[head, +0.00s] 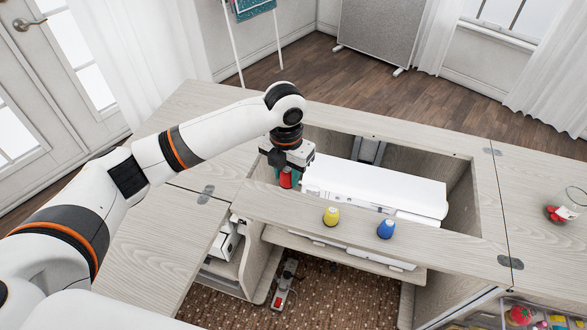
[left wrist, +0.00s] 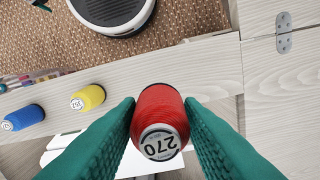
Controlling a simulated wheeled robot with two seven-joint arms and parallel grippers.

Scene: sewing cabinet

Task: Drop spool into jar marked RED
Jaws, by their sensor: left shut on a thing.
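My left gripper (head: 288,176) is shut on a red spool (head: 286,181) above the cabinet, near the left end of the opening. In the left wrist view the red spool (left wrist: 160,118) sits between the green finger pads, its end label reading 270. A clear glass jar (head: 574,200) is at the right edge of the head view, on the right-hand top, with a red piece (head: 560,213) at its lower left. I cannot read a marking on it. My right gripper is not in view.
A yellow spool (head: 331,216) and a blue spool (head: 386,229) stand on the front strip of the cabinet. A white sewing machine (head: 385,185) lies in the opening. The right-hand top (head: 530,185) left of the jar is clear.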

